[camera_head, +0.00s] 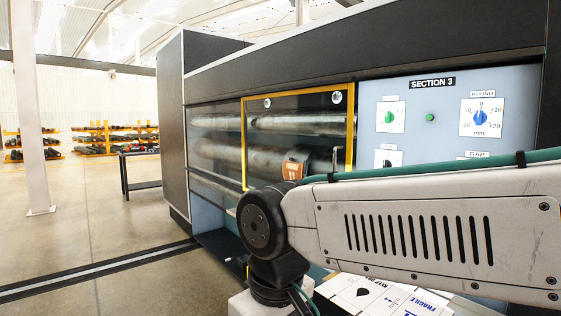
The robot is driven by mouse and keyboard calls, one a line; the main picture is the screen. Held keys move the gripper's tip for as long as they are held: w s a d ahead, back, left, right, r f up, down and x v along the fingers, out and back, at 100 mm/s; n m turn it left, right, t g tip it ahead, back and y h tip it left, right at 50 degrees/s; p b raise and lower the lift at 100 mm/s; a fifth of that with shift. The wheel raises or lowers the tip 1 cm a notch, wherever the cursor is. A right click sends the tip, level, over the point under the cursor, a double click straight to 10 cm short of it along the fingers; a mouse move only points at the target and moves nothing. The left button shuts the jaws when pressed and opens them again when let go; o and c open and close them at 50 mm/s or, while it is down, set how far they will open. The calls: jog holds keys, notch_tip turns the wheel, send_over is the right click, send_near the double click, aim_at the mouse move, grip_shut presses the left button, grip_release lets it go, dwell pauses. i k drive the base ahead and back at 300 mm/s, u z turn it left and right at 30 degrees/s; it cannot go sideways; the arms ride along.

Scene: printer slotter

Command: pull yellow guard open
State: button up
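The yellow guard (351,125) is a yellow-edged frame around a see-through panel on the front of the large machine. Its top, left and right edges show; its lower part is hidden behind my arm. It looks closed over the rollers. A small dark upright piece (335,156) shows near its right edge, possibly a handle. An orange-brown label or plate (294,170) with white marks shows low in the guard's area. My arm crosses the lower right in front of the machine. My gripper is not visible in this view.
A pale blue control panel (431,118) marked SECTION 3, with knobs and a green button, stands right of the guard. White labelled boxes or sheets (375,298) lie below my arm. Open floor (100,225) with a dark floor strip extends left, towards a column and distant racks.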

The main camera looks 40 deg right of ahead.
aim_at(349, 120)
jog(key=u, duration=0.1)
jog(key=i, duration=1.15)
jog(key=z, duration=0.9)
